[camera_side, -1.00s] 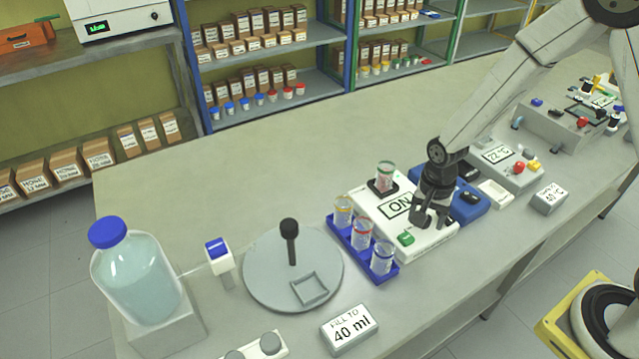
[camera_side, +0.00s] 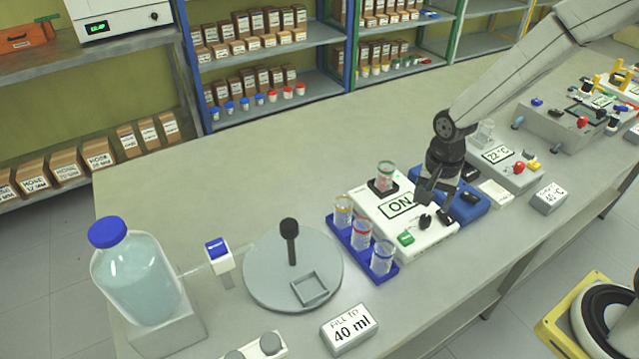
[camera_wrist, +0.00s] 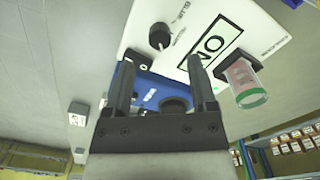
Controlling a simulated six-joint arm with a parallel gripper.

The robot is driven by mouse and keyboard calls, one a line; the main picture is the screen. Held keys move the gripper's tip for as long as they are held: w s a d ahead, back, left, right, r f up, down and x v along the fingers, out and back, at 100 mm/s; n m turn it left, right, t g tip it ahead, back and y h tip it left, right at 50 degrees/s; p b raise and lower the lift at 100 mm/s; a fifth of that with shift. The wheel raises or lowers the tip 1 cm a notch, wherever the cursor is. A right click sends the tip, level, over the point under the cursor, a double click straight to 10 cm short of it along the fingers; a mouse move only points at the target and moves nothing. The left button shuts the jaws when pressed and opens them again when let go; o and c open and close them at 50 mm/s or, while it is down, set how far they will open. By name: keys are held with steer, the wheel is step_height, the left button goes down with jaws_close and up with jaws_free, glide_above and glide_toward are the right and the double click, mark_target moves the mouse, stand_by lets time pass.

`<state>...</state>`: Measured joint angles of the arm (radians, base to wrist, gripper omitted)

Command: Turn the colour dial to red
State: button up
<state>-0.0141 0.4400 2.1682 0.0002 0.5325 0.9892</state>
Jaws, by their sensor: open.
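The colour dial appears to be the small black knob (camera_side: 425,222) on the front part of the white device (camera_side: 431,240), whose display reads ON. In the wrist view the knob (camera_wrist: 160,35) sits beyond the fingertips with small labels around it, too small to read surely. My gripper (camera_side: 436,204) is open and empty, above and just behind the knob, apart from it. In the wrist view its two fingers (camera_wrist: 160,64) stand wide apart with nothing between them. A clear vial with pinkish-red contents (camera_side: 386,176) stands on the device; it also shows in the wrist view (camera_wrist: 243,84).
A green button (camera_side: 405,238) is on the device's front left corner. A blue rack (camera_side: 390,274) of several vials stands close at left, and a blue unit (camera_side: 470,205) at right. A round plate with a black post (camera_side: 290,240) lies farther left. The bench behind is clear.

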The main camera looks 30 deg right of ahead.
steer(key=shift+r, duration=1.25)
steer(key=shift+s, duration=0.1)
steer(key=s+r+n+t, duration=0.2)
steer(key=s+n, duration=0.5)
steer(key=n, duration=0.4)
steer(key=shift+s+d+r+t, duration=0.25)
steer(key=shift+s+r+t, duration=0.1)
steer(key=shift+r, duration=0.25)
